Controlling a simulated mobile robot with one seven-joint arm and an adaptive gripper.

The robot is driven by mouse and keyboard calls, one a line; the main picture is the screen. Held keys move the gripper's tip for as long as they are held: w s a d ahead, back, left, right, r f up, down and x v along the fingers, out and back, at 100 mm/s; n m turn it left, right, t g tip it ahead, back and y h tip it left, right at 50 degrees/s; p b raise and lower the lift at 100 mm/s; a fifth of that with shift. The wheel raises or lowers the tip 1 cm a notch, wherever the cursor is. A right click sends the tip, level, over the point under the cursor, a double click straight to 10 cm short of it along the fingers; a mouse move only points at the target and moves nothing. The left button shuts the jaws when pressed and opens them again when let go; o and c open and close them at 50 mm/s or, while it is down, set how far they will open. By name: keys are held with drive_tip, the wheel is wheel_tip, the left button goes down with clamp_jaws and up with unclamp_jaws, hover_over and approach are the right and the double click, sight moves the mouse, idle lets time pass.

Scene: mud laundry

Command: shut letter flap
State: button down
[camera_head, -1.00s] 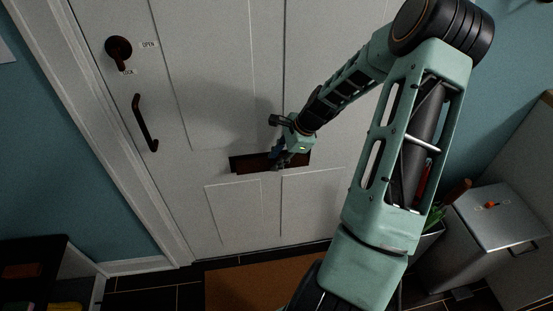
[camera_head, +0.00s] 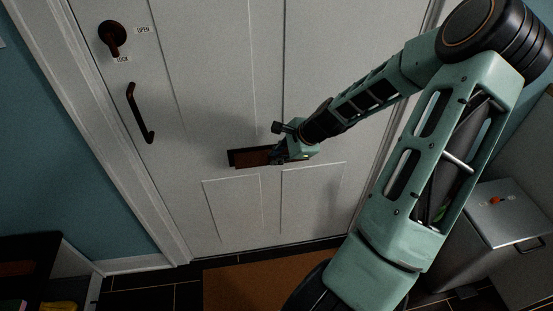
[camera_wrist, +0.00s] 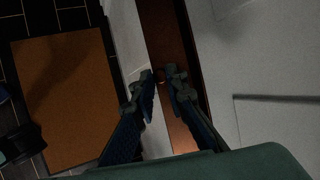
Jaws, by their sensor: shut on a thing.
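The letter flap (camera_head: 250,157) is a reddish-brown plate in a dark frame, low in the middle of the white door. In the wrist view the flap (camera_wrist: 182,128) runs as a brown strip behind the fingers. My gripper (camera_head: 276,156) is at the right part of the slot. In the wrist view its two blue-and-grey fingertips (camera_wrist: 162,77) stand on either side of the flap's edge, close together. They are shut on the flap. The arm hides the right end of the flap, and its exact tilt is hard to tell.
The door (camera_head: 225,90) carries a dark handle (camera_head: 139,113) and a round lock knob (camera_head: 112,38) at upper left. An orange-brown mat (camera_head: 250,283) lies below. A grey bin (camera_head: 505,225) stands at right, a dark shelf (camera_head: 30,262) at lower left.

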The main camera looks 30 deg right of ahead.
wheel_tip(320, 180, down, 4)
drive_tip(key=n+t+h+b, duration=0.1)
drive_tip(key=t+b, duration=0.4)
drive_tip(key=b, duration=0.5)
drive_tip(key=shift+s+d+r, duration=0.1)
drive_tip(key=c, duration=2.5)
unclamp_jaws()
drive_tip(key=shift+r+p, duration=0.55)
drive_tip(key=shift+p, duration=0.1)
drive_tip(key=shift+c, duration=0.2)
drive_tip(key=o, duration=0.7)
drive_tip(key=shift+f, duration=0.1)
drive_tip(key=shift+s, duration=0.1)
drive_tip(key=v, duration=0.7)
drive_tip(key=shift+s, duration=0.15)
drive_tip(key=shift+c, duration=0.2)
